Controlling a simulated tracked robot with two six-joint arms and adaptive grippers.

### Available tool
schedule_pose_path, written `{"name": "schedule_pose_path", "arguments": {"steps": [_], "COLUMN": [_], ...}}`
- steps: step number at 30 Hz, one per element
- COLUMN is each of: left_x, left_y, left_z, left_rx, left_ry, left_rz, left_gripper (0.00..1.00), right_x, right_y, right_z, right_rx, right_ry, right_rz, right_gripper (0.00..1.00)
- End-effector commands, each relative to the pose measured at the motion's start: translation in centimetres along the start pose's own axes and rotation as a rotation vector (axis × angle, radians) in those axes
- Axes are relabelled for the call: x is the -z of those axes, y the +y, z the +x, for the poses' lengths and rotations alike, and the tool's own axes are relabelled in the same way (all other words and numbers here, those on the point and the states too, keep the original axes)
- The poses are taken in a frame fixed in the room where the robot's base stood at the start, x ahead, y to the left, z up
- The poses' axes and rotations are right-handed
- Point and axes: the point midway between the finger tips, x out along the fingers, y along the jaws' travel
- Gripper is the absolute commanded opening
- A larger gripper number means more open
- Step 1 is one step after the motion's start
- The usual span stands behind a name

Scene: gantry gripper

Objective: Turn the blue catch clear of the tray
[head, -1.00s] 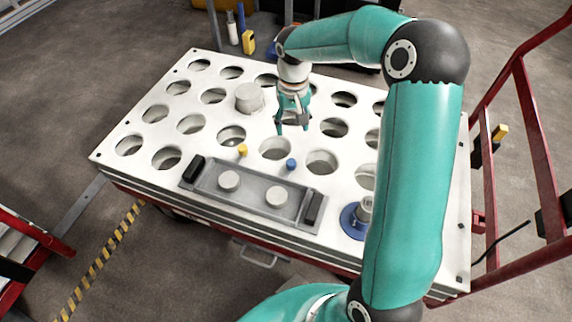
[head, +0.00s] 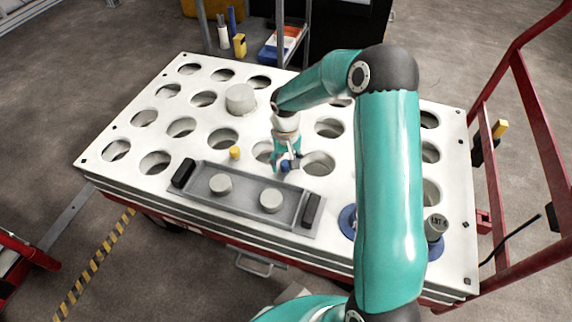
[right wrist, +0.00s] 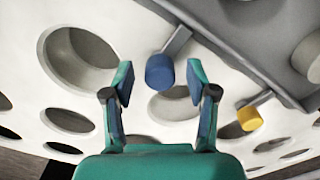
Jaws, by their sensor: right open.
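The blue catch (right wrist: 160,72) is a round blue knob with a grey bar reaching to the tray's edge. The grey tray (head: 245,209) lies on the white plate with black end grips; its edge also shows in the right wrist view (right wrist: 240,62). A yellow catch (head: 235,152) stands at the same long side, its bar also toward the tray. My right gripper (head: 287,168) is open and low over the blue catch. In the right wrist view its fingers (right wrist: 160,83) flank the knob, with gaps on both sides. In the head view the gripper largely hides the knob.
Two round grey pieces (head: 220,184) (head: 271,199) sit in the tray. The white plate (head: 200,153) has many round holes. A grey cylinder on a blue base (head: 436,225) stands right of my arm. Red rails (head: 530,165) are at right.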

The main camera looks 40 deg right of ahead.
Motion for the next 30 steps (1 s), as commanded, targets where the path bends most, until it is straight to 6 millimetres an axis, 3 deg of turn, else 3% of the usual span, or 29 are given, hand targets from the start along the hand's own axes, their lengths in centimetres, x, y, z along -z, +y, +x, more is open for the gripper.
{"name": "schedule_pose_path", "arguments": {"steps": [10, 20, 30], "left_x": [0.00, 0.00, 0.00], "left_y": [-0.04, -0.04, 0.05], "left_z": [0.10, 0.10, -0.14], "left_rx": [0.000, 0.000, 0.000], "left_ry": [0.000, 0.000, 0.000], "left_rz": [0.000, 0.000, 0.000], "left_gripper": [0.40, 0.40, 0.40], "right_x": [0.00, 0.02, 0.04], "right_y": [-0.06, -0.12, -0.15], "right_z": [0.39, 0.38, 0.31], "right_rx": [0.000, 0.000, 0.000], "right_ry": [0.000, 0.000, 0.000], "right_rz": [-0.001, -0.002, -0.036], "right_gripper": [0.58, 0.03, 0.00]}}
